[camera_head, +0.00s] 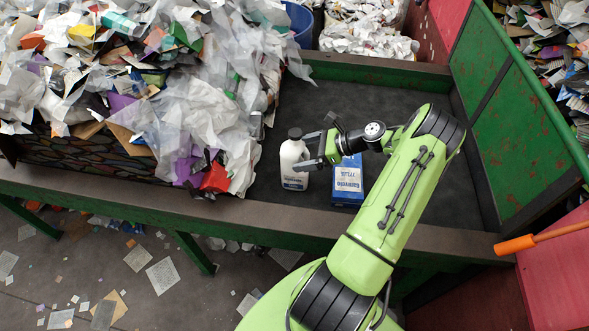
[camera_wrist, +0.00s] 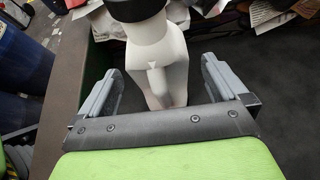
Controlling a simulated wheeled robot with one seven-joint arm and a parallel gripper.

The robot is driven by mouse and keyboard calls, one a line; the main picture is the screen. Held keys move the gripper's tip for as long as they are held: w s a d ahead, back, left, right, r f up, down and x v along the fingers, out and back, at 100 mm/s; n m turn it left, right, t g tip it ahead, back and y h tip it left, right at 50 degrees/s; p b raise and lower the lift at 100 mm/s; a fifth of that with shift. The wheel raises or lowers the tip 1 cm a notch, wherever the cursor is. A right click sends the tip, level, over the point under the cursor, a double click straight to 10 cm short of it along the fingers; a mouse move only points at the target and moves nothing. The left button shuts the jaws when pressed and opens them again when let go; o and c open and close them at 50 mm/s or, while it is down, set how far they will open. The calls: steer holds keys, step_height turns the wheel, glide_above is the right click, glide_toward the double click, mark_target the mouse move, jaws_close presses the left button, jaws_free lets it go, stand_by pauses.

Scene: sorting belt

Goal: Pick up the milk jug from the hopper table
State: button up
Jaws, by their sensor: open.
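The milk jug (camera_head: 294,163) is white with a dark cap and stands upright on the dark hopper table (camera_head: 340,108), beside the waste heap. In the wrist view the jug (camera_wrist: 158,55) rises between and beyond the two grey fingers, its cap at the top edge. My gripper (camera_head: 306,152) comes from the right at the jug's upper body, with its jaws open. In the wrist view the gripper (camera_wrist: 160,88) has clear gaps on both sides of the jug.
A blue and white carton (camera_head: 347,182) stands just right of the jug, below my wrist. A heap of paper and plastic (camera_head: 190,90) fills the table's left side. A green rim (camera_head: 375,70) bounds the table. The dark surface behind the jug is clear.

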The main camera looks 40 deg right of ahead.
steer(key=x, duration=0.3)
steer(key=shift+w+a+f, duration=0.15)
steer(key=shift+c, duration=1.4)
steer(key=c, duration=1)
steer(key=shift+c, duration=0.2)
